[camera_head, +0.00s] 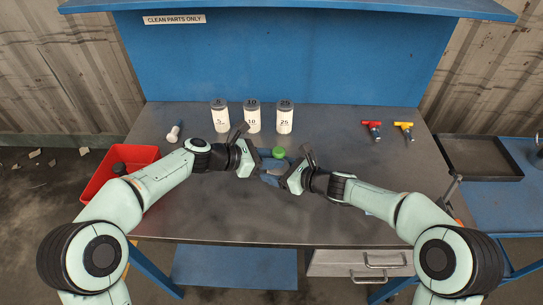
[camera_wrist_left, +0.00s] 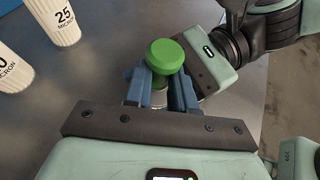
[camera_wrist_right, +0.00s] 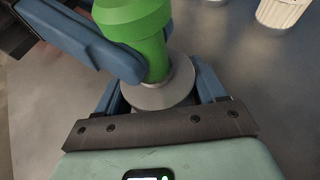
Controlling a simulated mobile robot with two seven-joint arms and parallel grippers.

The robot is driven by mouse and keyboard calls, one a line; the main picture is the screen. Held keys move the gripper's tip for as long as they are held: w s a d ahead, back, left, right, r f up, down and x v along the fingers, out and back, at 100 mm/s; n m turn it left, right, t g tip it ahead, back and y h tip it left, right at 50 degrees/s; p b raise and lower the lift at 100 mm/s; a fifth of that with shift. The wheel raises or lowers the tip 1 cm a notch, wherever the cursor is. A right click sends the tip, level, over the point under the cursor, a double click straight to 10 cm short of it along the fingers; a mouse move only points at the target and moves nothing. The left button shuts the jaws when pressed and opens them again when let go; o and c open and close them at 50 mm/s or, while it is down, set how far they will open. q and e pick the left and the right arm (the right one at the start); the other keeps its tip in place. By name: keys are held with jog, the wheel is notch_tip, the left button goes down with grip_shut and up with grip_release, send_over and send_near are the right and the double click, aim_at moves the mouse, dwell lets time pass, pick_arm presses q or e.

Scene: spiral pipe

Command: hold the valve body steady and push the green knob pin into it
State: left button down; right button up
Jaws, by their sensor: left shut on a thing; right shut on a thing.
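The green knob pin (camera_head: 279,152) stands upright between my grippers over the middle of the table. Its round head (camera_wrist_left: 165,57) and stem (camera_wrist_right: 155,60) show in the wrist views. The grey valve body (camera_wrist_right: 160,95) is below the stem, which meets its round top; how deep the stem sits is hidden. My left gripper (camera_head: 264,166) seems shut on the pin's stem, one blue finger beside it in the right wrist view. My right gripper (camera_wrist_right: 160,95) is shut around the valve body. The valve body is mostly hidden by fingers in the head view.
Three white canisters (camera_head: 252,117) stand behind the grippers. A white part (camera_head: 175,131) lies at back left. A red-handled part (camera_head: 372,130) and a yellow-handled part (camera_head: 404,130) lie at back right. A red bin (camera_head: 97,184) is at left, a black tray (camera_head: 481,175) at right. The table front is clear.

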pick_arm(q)
jog(key=shift+f, duration=0.2)
jog(key=c, duration=0.9)
grip_release()
jog(key=shift+o, duration=0.2)
jog(key=shift+a, duration=0.1)
jog(key=v, duration=1.2)
pick_arm(e)
jog(key=o, duration=1.5)
